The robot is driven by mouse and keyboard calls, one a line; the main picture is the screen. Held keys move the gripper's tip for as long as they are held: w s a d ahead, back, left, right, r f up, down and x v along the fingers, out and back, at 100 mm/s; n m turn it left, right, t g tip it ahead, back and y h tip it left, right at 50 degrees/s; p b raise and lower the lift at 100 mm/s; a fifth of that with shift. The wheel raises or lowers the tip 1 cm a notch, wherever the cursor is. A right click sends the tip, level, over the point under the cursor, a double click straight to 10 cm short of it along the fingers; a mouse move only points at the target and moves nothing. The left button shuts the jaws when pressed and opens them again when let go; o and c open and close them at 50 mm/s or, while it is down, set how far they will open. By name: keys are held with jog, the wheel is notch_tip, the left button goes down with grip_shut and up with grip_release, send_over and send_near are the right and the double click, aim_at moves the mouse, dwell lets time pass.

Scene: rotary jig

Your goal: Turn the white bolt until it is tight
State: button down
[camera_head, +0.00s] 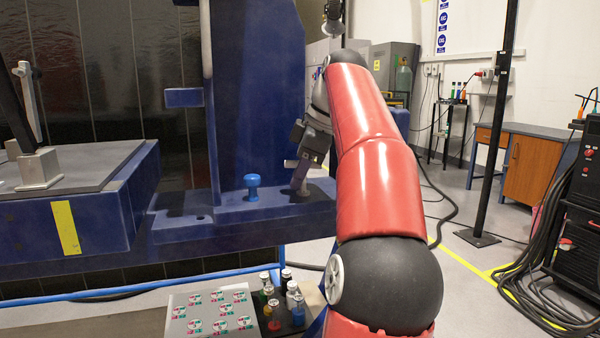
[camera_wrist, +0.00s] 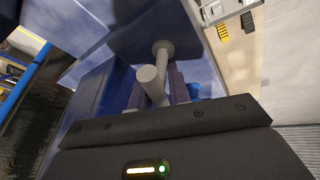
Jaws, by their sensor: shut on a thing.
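The white bolt (camera_wrist: 152,84) shows in the wrist view as a pale grey-white rod with a rounded end between my fingers. A second pale round end (camera_wrist: 163,48) shows just beyond it, against the blue jig. My gripper (camera_head: 300,183) is shut on the bolt and reaches down to the right part of the jig's blue ledge (camera_head: 225,215). In the wrist view its purple-grey fingers (camera_wrist: 157,92) stand on both sides of the rod. In the head view the fingers and wrist mostly hide the bolt. How far it is screwed in cannot be told.
A blue bolt (camera_head: 252,187) stands upright on the ledge, left of my gripper. A blue column (camera_head: 250,100) rises behind. A grey-topped table (camera_head: 75,165) is at left.

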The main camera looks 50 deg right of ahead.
jog(key=shift+m+h, duration=0.3)
jog(key=shift+m, duration=0.1)
jog(key=m+h, duration=0.1)
jog(key=m, duration=0.3)
jog(key=shift+r+m+h, duration=0.15)
jog(key=shift+m+h, duration=0.15)
jog(key=shift+h, duration=0.1)
jog(key=m, duration=0.1)
jog(key=m+h+p, duration=0.1)
jog(key=m, duration=0.1)
jog(key=m+g+h+p, duration=0.1)
jog(key=m, duration=0.1)
jog(key=shift+d, duration=0.25)
jog(key=m+g, duration=0.1)
jog(key=m, duration=0.2)
jog(key=m+g+h, duration=0.1)
jog(key=m, duration=0.2)
jog(key=shift+d+p, duration=0.15)
jog(key=shift+p, duration=0.2)
jog(key=m+g, duration=0.1)
jog(key=m, duration=0.1)
jog(key=m+g, duration=0.1)
jog(key=m, duration=0.3)
jog(key=shift+s+d+g+h, duration=0.1)
jog(key=shift+s+g+h, duration=0.2)
jog(key=shift+g+h, duration=0.1)
jog(key=shift+f+m, duration=0.2)
jog(key=shift+m, duration=0.1)
